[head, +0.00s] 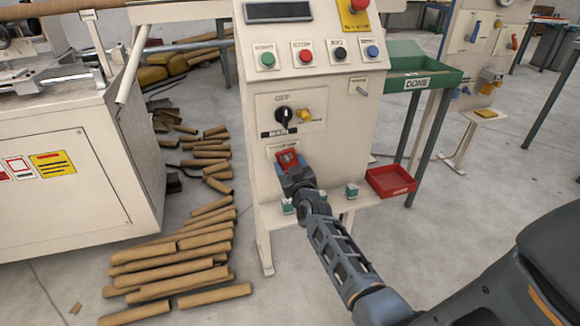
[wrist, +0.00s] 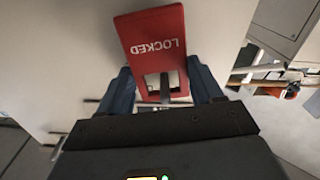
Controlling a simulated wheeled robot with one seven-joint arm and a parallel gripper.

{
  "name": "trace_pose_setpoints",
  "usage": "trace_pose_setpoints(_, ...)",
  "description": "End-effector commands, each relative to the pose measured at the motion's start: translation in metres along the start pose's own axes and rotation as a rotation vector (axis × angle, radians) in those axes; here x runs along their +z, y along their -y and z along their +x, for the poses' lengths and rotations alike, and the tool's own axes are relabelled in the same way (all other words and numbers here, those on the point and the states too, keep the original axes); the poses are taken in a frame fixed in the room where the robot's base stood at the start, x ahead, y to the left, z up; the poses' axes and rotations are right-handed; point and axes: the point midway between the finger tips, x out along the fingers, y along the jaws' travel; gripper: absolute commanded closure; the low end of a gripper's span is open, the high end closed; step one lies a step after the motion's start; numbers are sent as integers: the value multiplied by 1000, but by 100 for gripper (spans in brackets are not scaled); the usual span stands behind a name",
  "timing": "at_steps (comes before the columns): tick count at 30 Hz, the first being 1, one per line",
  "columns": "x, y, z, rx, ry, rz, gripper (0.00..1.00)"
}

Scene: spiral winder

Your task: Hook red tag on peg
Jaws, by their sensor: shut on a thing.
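The red tag (wrist: 155,32), marked LOCKED, is between the two fingers of my gripper (wrist: 160,80) in the wrist view. The lettering appears upside down there. The tag has a square opening near its lower end, and a dark rod-like part shows at that opening; I cannot tell whether it is a peg. In the head view the red tag (head: 287,157) is at the tip of my gripper (head: 291,170), close to the cream front panel of the console (head: 258,185), below the black selector switch (head: 284,115). My gripper hides what is directly behind it.
A shelf (head: 335,207) with small green-topped items and a red tray (head: 391,181) are low beside my arm. Push buttons (head: 303,56) line the console top. A green DONE tray (head: 418,82) stands at right. Cardboard tubes (head: 180,262) lie on the floor at left.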

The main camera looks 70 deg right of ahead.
Motion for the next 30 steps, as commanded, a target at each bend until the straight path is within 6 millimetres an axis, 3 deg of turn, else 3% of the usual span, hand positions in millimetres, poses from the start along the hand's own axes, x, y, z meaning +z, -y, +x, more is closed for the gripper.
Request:
trace_pose_setpoints(13,0,0,0,0,0,0,65)
trace_pose_setpoints(14,0,0,0,0,0,0,33)
trace_pose_setpoints(15,0,0,0,0,0,0,29)
trace_pose_setpoints(23,0,0,0,0,0,0,5)
trace_pose_setpoints(30,0,0,-1,-1,1,0,5)
